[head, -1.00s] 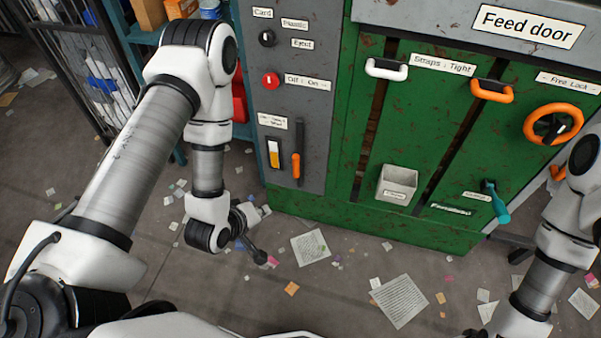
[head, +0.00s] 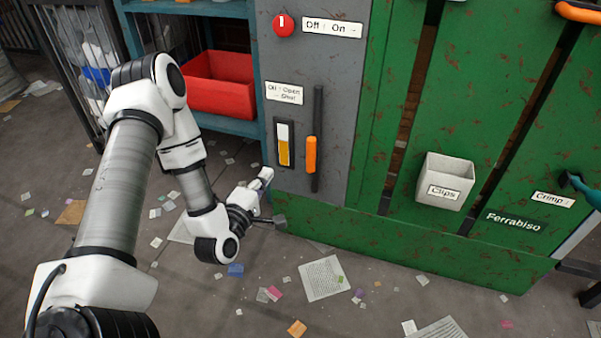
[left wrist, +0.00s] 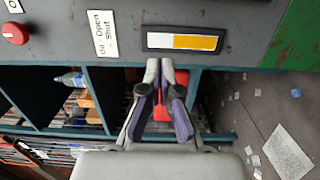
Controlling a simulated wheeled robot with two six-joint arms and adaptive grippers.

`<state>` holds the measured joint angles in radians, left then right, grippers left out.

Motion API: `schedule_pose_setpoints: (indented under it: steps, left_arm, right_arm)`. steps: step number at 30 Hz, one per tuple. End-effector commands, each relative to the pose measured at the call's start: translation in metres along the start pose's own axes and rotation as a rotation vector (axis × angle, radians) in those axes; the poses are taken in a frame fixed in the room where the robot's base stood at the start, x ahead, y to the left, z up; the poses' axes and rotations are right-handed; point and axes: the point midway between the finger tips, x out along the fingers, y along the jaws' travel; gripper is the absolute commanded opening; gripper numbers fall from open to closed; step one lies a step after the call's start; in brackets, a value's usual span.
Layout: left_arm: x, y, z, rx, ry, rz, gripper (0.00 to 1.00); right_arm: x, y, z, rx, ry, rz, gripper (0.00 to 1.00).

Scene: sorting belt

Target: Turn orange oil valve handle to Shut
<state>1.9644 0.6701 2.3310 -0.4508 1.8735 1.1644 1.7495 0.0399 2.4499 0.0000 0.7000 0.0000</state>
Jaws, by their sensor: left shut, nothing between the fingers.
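The orange oil valve handle (head: 311,154) lies upright along a dark vertical pipe (head: 317,105) on the grey panel. The label (head: 285,93) beside it reads Oil, Open, Shut; it also shows in the left wrist view (left wrist: 103,33). My left gripper (head: 266,175) is shut and empty, left of and a little below the handle, apart from it. In the left wrist view its fingertips (left wrist: 166,64) are together below the yellow-and-white gauge (left wrist: 184,41). The handle is not seen in that view. My right gripper is out of view.
The gauge (head: 284,143) sits left of the handle. A red knob (head: 283,24) is above. A red bin (head: 220,85) stands on the shelf at left. A grey Clips box (head: 445,181) juts from the green door at right. Paper scraps litter the floor.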

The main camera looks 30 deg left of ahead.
Motion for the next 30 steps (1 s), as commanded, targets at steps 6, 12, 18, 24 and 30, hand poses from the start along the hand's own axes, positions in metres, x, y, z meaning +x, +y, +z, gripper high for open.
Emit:
schedule_pose_setpoints:
  steps: [6,12,18,24,30]
  left_arm:
    - [0.000,0.001,0.001,0.001,-0.002,0.000,0.00]
    - [0.005,0.000,0.001,0.001,-0.003,0.001,0.00]
    - [0.035,-0.001,0.001,0.003,-0.004,0.006,0.00]
    - [0.079,-0.002,0.002,0.003,-0.003,0.005,0.00]
    - [0.106,-0.004,0.021,0.005,-0.009,0.001,0.00]
  right_arm:
    - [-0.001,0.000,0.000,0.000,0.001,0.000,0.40]
    - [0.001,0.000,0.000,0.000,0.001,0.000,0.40]
    - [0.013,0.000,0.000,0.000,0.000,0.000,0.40]
    - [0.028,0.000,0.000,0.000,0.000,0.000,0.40]
    - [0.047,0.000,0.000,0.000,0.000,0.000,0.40]
